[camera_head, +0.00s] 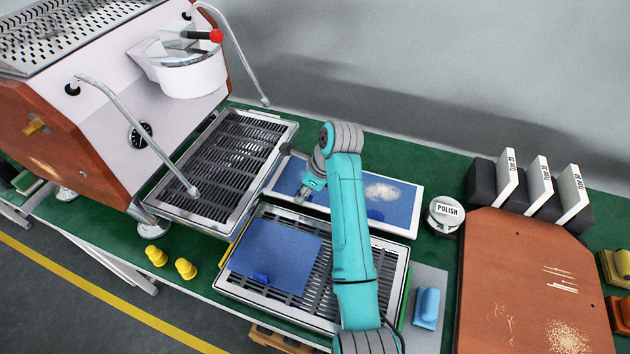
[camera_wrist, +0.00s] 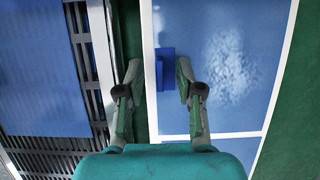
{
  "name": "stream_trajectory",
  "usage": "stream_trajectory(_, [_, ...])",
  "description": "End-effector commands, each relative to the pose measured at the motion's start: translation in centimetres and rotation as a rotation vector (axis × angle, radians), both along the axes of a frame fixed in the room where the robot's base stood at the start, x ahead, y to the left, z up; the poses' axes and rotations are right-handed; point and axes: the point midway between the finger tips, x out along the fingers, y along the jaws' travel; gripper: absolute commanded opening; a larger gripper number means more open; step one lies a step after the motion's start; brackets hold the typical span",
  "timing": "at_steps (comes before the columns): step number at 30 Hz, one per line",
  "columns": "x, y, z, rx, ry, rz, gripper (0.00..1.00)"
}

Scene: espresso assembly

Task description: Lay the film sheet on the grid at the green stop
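A blue film sheet (camera_wrist: 215,60) lies in a white-rimmed tray behind the grid; it also shows in the head view (camera_head: 290,180), partly hidden by my arm. A raised blue tab (camera_wrist: 165,68) stands at its edge. My gripper (camera_wrist: 158,72) is open over the tray, with the tab between its fingertips in the picture, nearer the right finger; contact cannot be told. In the head view my gripper (camera_head: 305,196) is small. The slotted grid (camera_head: 283,300) bears another blue sheet (camera_head: 275,250) on its left half. The green stop (camera_head: 404,300) runs along its right edge.
A yellow strip (camera_head: 236,245) edges the grid's left side. The espresso machine (camera_head: 120,110) with its drip grate (camera_head: 225,165) stands left. A polish tin (camera_head: 445,214), a blue-handled tool (camera_head: 427,305) and a brown panel (camera_head: 530,280) lie right. The grid's right half is bare.

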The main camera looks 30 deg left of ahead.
Motion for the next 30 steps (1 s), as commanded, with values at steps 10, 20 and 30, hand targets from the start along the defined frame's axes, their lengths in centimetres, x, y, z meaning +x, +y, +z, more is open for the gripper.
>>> stream_trajectory(10, [0.0, 0.0, 0.0, 0.000, 0.000, 0.000, 0.00])
stream_trajectory(20, [0.0, 0.0, 0.3, 0.000, 0.000, 0.000, 0.00])
stream_trajectory(30, [0.0, 0.0, 1.2, 0.000, 0.000, 0.000, 0.00])
